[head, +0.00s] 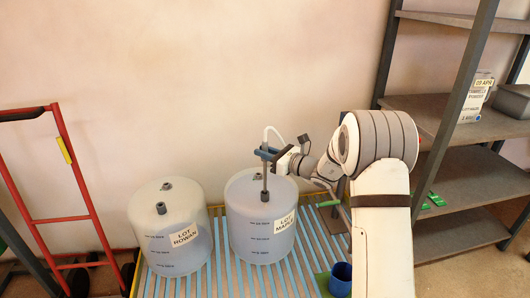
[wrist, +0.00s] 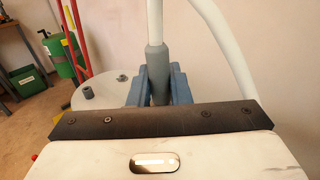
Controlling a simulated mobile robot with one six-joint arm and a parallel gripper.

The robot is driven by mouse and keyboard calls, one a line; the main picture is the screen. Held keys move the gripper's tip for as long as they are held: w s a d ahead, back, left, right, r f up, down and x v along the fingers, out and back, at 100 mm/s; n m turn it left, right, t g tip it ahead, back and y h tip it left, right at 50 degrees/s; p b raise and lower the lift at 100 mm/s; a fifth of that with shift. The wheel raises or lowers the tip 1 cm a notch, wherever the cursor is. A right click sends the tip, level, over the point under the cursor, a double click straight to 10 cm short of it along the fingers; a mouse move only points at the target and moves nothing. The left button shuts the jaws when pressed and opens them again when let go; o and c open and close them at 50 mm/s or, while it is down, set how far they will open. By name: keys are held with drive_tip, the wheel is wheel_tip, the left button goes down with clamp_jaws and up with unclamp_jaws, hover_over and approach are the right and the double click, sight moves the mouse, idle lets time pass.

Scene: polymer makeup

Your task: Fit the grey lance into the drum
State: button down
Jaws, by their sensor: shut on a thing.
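The grey lance (wrist: 157,62) stands upright between the blue jaws of my gripper (wrist: 158,88), which is shut on it. A white hose rises from its top. In the head view my gripper (head: 266,154) is above the translucent drum labelled LOT MAPLE (head: 245,232). The lance's shaft (head: 265,178) runs down to the dark neck (head: 263,197) on that drum's lid. The shaft's lower end meets or overlaps the neck; I cannot tell how far it is inside. The wrist view hides the lower end.
A similar drum labelled LOT ROWAN (head: 168,242) stands to the left, with two open-looking necks on its lid. Both stand on a slatted platform. A blue cup (head: 341,279) is at front right. A red hand truck (head: 68,165) is left, metal shelves (head: 455,185) right.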

sight(265, 186)
drive_tip(key=shift+f+b, duration=4.8)
drive_tip(key=shift+f, duration=2.05)
drive_tip(key=c, duration=1.3)
unclamp_jaws()
drive_tip(key=shift+o, duration=0.2)
drive_tip(key=p+v, duration=0.2)
drive_tip(key=v, duration=0.5)
drive_tip(key=shift+s+d, duration=0.25)
drive_tip(key=shift+d, duration=0.05)
